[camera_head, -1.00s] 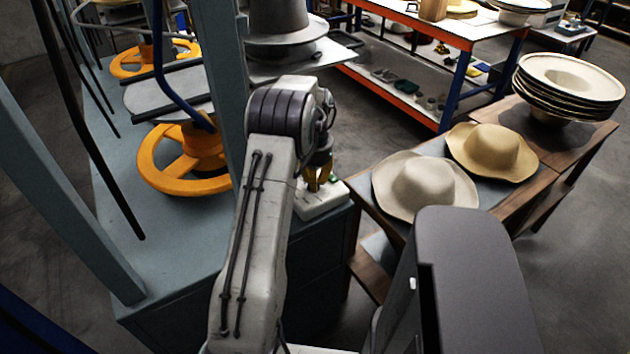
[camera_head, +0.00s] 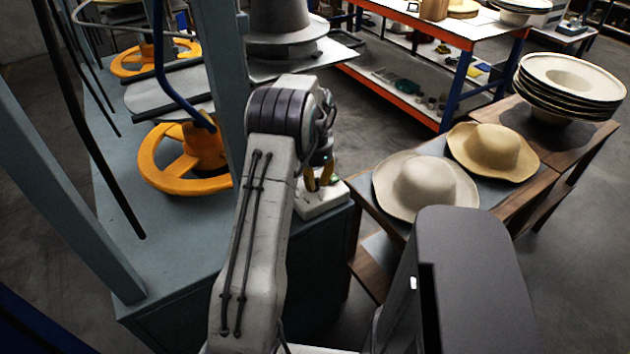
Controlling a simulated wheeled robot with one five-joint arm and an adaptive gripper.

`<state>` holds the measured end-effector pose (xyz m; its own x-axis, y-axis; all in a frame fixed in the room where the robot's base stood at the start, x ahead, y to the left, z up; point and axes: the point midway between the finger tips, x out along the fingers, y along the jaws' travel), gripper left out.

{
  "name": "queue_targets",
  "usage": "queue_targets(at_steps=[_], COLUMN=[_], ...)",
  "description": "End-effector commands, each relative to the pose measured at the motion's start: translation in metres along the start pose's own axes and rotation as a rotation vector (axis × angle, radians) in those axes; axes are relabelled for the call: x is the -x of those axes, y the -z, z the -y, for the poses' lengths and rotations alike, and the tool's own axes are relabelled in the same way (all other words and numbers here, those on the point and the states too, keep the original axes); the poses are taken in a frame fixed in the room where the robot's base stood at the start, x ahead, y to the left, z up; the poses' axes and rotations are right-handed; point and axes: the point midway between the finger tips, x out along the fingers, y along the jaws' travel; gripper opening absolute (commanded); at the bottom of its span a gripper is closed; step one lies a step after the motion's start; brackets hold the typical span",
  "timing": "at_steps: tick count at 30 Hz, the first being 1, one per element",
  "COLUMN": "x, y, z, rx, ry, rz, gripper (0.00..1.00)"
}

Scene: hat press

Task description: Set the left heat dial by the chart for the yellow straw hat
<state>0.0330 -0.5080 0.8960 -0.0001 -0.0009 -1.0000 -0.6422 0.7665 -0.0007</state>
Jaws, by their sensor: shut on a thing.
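My gripper (camera_head: 320,180) points down at a small white control box (camera_head: 322,203) at the right edge of the blue-grey press bench. Its yellow fingers are at the top of the box, and a bit of green shows beside them. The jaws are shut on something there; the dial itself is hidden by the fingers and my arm. The yellow straw hat (camera_head: 493,150) lies on the wooden side table at right, behind a paler cream hat (camera_head: 425,184). I cannot make out the chart.
The press bench (camera_head: 130,215) with orange handwheels (camera_head: 165,178) is at left. A grey hat form (camera_head: 280,25) stands behind my arm. Stacked pale hats (camera_head: 570,85) sit at the back of the wooden table. An orange-edged shelf table (camera_head: 400,105) is behind.

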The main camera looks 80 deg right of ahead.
Motion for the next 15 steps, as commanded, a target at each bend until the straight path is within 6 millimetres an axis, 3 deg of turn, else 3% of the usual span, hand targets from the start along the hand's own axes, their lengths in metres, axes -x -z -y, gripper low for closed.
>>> queue_targets(at_steps=[6,7,15], x=[-0.0014,-0.0014,-0.0007], y=[-0.0004,-0.0005,-0.0002], z=[-0.0007,-0.0007,-0.0004], rx=[0.001,0.001,0.001], ry=[-0.003,-0.003,-0.001], rz=[0.002,0.002,0.001], gripper=[0.0,0.21,0.45])
